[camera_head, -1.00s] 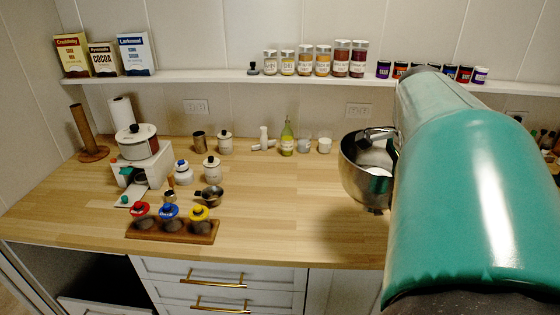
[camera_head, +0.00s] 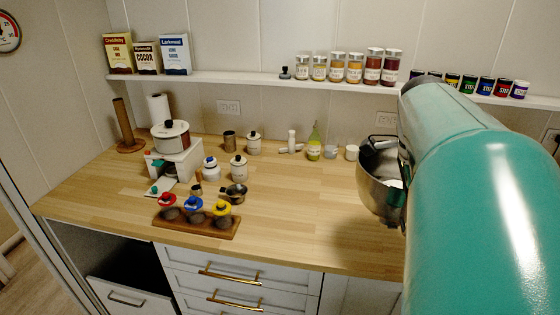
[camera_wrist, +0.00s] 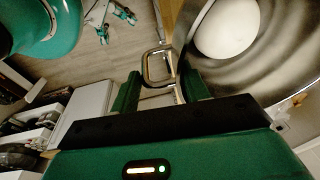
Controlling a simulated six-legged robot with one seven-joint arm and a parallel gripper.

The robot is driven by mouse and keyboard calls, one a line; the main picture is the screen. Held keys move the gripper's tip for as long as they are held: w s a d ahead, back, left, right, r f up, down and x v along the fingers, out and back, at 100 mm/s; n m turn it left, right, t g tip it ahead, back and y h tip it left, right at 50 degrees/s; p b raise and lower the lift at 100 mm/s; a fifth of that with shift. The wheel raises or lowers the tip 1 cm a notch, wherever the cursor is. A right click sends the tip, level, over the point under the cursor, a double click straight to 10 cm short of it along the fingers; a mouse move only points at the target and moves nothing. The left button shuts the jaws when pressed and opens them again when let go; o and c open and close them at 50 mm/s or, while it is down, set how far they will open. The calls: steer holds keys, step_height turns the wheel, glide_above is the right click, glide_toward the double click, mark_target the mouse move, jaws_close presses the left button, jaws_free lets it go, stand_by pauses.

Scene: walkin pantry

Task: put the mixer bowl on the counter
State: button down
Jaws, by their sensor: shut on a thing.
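The mixer bowl (camera_head: 378,188) is a shiny metal bowl at the right of the head view, tilted, with something white and rounded inside. Its inside also fills the upper right of the wrist view (camera_wrist: 262,62). My gripper (camera_wrist: 168,82) is shut on the bowl's metal loop handle, between its two green fingers. In the head view my arm hides most of the gripper and the bowl's right side. The bowl appears held in the air in front of the wooden counter (camera_head: 300,220); its exact height is hard to tell.
The counter's middle is clear. At the left stand a white appliance with a pot (camera_head: 172,145), a wooden rack with coloured-lid jars (camera_head: 196,216) and a small pan (camera_head: 236,192). A green bottle (camera_head: 314,143) and white cups stand at the back, below a shelf of jars (camera_head: 335,68).

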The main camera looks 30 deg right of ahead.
steer(key=w+d+f, duration=0.1)
steer(key=d, duration=0.1)
steer(key=w+d+f, duration=0.1)
steer(key=d, duration=0.2)
steer(key=w+d+f, duration=0.2)
steer(key=d, duration=0.1)
steer(key=shift+d, duration=0.2)
steer(key=d+f, duration=0.1)
steer(key=w+d+f, duration=0.1)
steer(key=f, duration=0.1)
steer(key=d+f, duration=0.1)
steer(key=shift+w+d+f, duration=0.3)
steer(key=shift+f, duration=0.05)
steer(key=shift+w+d+f, duration=0.15)
steer(key=shift+d+f, duration=0.1)
steer(key=shift+f, duration=0.1)
steer(key=shift+w+d+f, duration=0.1)
steer(key=shift+d+f, duration=0.05)
steer(key=shift+f, duration=1.7)
steer(key=c, duration=0.7)
jaws_free()
steer(key=shift+f, duration=0.1)
step_height(320, 180, up, 12)
steer(key=a, duration=0.2)
steer(key=shift+w+a, duration=0.15)
steer(key=shift+w, duration=0.05)
